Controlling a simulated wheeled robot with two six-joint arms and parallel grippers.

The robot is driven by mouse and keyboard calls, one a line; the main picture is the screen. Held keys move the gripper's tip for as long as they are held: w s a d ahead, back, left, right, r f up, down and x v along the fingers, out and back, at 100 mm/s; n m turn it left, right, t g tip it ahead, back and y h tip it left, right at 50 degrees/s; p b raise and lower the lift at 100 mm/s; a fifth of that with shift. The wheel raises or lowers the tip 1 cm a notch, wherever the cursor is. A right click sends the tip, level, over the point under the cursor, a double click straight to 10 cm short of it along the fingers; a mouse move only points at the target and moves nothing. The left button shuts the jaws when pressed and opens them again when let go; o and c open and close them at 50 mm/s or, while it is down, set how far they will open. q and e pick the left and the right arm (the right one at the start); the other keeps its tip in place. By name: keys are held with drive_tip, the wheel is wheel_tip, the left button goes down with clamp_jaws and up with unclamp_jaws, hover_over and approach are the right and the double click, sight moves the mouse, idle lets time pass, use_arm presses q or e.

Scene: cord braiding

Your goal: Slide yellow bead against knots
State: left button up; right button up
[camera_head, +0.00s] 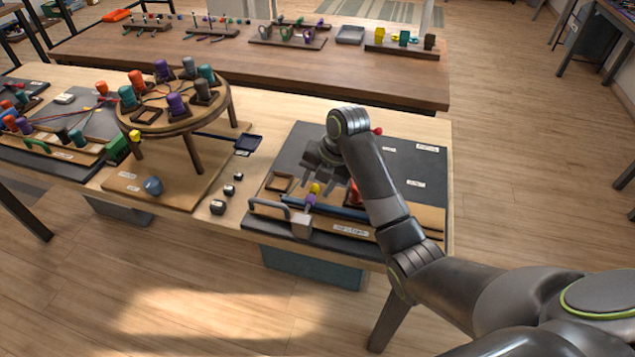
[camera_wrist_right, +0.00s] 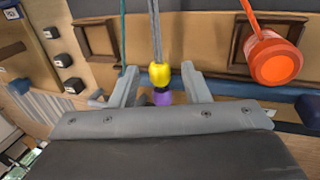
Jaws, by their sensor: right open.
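The yellow bead (camera_head: 315,188) sits on the right-hand board. In the right wrist view the yellow bead (camera_wrist_right: 159,74) is on a grey cord (camera_wrist_right: 155,25), touching or very close to a purple piece (camera_wrist_right: 163,98); the purple piece (camera_head: 310,201) also shows in the head view. My right gripper (camera_head: 322,186) reaches down over the bead. In the wrist view its two fingers stand apart on either side of the bead, with gaps on both sides. I cannot make out separate knots. My left gripper is not in view.
An orange-red cylinder (camera_wrist_right: 275,62) stands close right of the fingers in the wrist view. A round braiding stand (camera_head: 180,120) with several coloured bobbins is left. The dark mat (camera_head: 415,165) is mostly clear.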

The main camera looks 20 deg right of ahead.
drive_tip(key=shift+c, duration=0.3)
clamp_jaws()
drive_tip(key=shift+w, duration=0.1)
